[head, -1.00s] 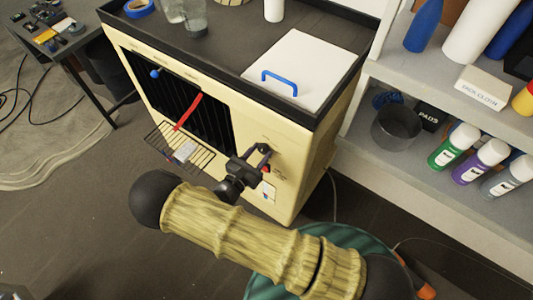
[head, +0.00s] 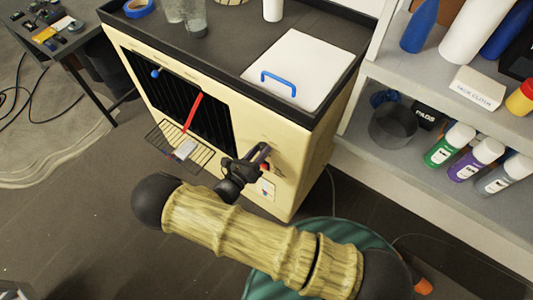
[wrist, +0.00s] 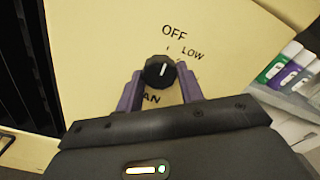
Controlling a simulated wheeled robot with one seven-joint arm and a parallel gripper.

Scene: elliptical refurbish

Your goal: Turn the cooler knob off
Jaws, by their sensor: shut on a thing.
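The cooler (head: 250,120) is a cream cabinet with a dark grille on its front. Its round black knob (wrist: 158,72) shows in the wrist view, between my two purple-grey fingers. The white line on the knob points up, towards the small tick under the word OFF, with LOW to the right. My gripper (wrist: 160,88) is shut on the knob, one finger on each side. In the head view my gripper (head: 260,156) is at the right part of the cooler's front, and the knob is hidden there. Part of a label below the knob is covered.
A white lid (head: 298,70) with a blue handle lies on the cooler's top. A red strip (head: 193,110) and a wire tray (head: 165,143) are at the grille. A shelf (head: 410,165) with several bottles stands at the right. A teal round object (head: 345,235) is under my arm.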

